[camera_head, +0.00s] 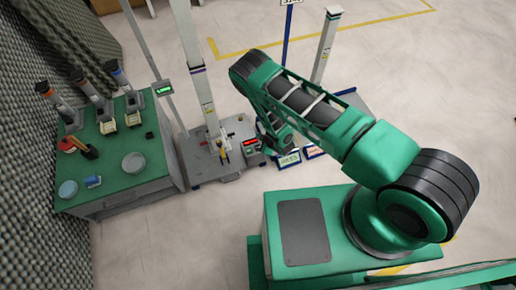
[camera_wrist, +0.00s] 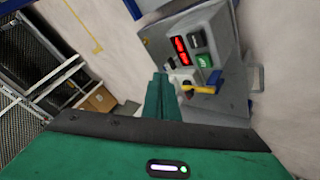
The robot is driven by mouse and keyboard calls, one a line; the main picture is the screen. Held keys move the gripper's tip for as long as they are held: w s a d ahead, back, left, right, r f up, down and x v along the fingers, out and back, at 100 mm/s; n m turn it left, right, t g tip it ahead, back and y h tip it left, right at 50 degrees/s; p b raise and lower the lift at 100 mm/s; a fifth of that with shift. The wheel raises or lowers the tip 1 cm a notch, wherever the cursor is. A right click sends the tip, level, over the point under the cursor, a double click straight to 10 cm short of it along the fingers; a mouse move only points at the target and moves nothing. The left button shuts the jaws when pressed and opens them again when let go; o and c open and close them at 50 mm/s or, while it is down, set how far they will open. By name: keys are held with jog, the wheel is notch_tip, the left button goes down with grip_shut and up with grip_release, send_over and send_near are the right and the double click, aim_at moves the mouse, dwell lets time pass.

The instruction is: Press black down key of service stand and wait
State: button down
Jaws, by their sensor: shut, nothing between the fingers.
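The service stand is a grey base (camera_head: 218,172) with a tall upright column (camera_head: 191,40). Its control box (camera_head: 252,148) has a red lit display and shows close up in the wrist view. There, a black key (camera_wrist: 195,40) and a green key (camera_wrist: 204,61) sit beside the red display (camera_wrist: 180,48). My gripper (camera_wrist: 160,80) is shut and empty, its green fingers together just left of and below the box in the picture. I cannot tell whether the fingertips touch it. In the head view my gripper (camera_head: 277,141) is beside the control box, partly hidden by my arm.
A green table (camera_head: 115,170) with several tools and dishes stands at the left, next to a dark textured wall (camera_head: 30,130). A yellow-handled part (camera_wrist: 203,89) stands on the stand. Another pale column (camera_head: 326,45) rises behind my arm. Open floor lies in front.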

jog(key=shift+f, duration=0.1)
send_near(259, 146)
jog(key=shift+w+a+f, duration=0.4)
jog(key=shift+w+a, duration=0.15)
jog(key=shift+w, duration=0.2)
jog(key=shift+w+a+f, duration=0.35)
jog(key=shift+w+a, duration=0.2)
jog(key=shift+w, duration=0.2)
jog(key=shift+w+a+f, duration=0.4)
jog(key=shift+w+a, duration=0.15)
jog(key=shift+w, duration=0.2)
jog(key=shift+f, duration=0.2)
jog(key=shift+f, duration=0.15)
dwell(0.3)
